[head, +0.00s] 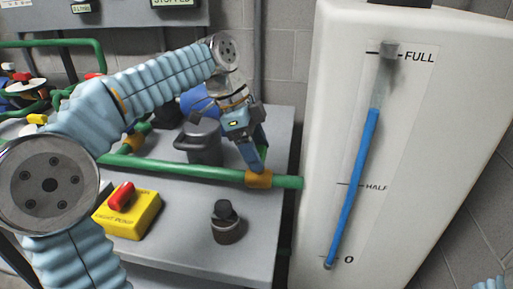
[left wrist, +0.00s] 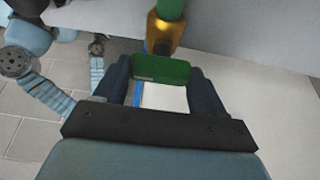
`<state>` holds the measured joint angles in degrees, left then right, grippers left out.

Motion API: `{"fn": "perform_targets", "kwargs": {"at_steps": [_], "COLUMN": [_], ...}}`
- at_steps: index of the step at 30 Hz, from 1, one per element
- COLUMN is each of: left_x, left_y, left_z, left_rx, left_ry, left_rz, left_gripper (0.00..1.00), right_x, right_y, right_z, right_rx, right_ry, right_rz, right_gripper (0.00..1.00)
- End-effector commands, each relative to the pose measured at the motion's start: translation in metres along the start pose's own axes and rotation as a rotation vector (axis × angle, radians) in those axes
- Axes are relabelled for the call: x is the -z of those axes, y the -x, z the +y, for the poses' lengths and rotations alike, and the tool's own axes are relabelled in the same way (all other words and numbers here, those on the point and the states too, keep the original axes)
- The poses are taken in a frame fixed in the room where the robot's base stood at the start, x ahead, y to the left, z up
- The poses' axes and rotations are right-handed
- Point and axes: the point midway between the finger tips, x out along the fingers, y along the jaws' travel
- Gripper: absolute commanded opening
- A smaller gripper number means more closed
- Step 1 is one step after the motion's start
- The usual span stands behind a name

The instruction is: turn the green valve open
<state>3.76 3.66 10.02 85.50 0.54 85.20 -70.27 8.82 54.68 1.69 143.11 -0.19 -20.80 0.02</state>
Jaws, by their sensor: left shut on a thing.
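The green valve's brass body (head: 258,178) sits on the green pipe that runs to the white tank. In the left wrist view the brass body (left wrist: 163,34) is at the top middle, with the green handle (left wrist: 162,68) below it. My left gripper (left wrist: 162,78) is shut on this handle, one dark finger on each side. In the head view my left gripper (head: 252,160) reaches down to the valve and hides most of the handle. My right gripper is not clearly visible; only a bit of my right arm shows at the lower right corner.
The white tank (head: 345,70) stands right of the bench, its blue gauge column (head: 357,180) between HALF and FULL. On the grey bench (head: 180,255) are a dark lidded pot (head: 203,145), a yellow box with a red switch (head: 128,212) and a small dark jar (head: 226,225).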

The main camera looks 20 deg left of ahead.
Motion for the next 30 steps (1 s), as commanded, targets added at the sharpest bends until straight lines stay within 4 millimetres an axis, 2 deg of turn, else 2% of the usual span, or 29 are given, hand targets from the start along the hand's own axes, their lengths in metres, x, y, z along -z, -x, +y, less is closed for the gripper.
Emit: {"fn": "perform_targets", "kwargs": {"at_steps": [14, 30], "left_x": [0.0, 0.0016], "left_y": [0.0, 0.0004], "left_z": [0.0011, 0.0039], "left_rx": [0.036, 0.217], "left_ry": [0.085, 0.517], "left_rz": [0.0, 0.001], "left_gripper": [0.4, 0.4], "right_x": [0.0, 0.0], "right_y": [-0.0024, -0.0069], "right_z": [0.001, 0.003], "right_rx": [0.0, -0.001], "right_ry": [0.0, -0.001], "right_rz": [0.0, 0.001], "right_gripper": [0.0, 0.0]}}
